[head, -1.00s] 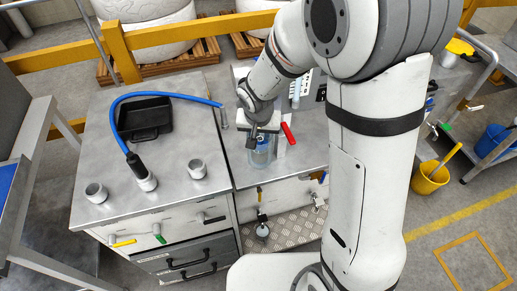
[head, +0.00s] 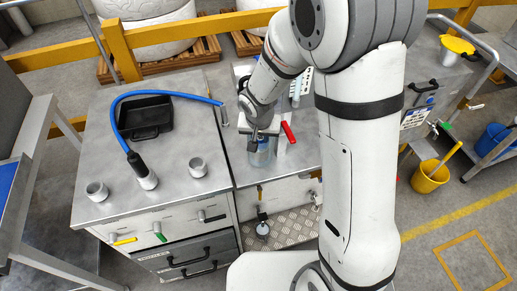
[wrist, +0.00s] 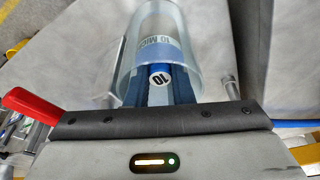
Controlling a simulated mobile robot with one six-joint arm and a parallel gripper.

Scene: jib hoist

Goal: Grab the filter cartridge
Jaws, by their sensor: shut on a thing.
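The filter cartridge (head: 261,156) is a clear, bluish cylinder at the front of the right-hand metal bench, below my gripper (head: 259,141). In the wrist view the clear cartridge (wrist: 152,27) carries "10 MIC" lettering, the rest hidden. A blue part with a round white "10" mark shows between the dark fingers of my gripper (wrist: 159,88). The fingers are shut on it. The cartridge's lower end is hard to make out, so I cannot tell whether it touches the bench.
A red handle (head: 287,131) is close right of my gripper. A blue hose (head: 170,95) arches over the left bench to a grey fitting. A black tray (head: 145,117) and grey cups (head: 197,168) stand there. A yellow bucket (head: 430,176) is on the floor at right.

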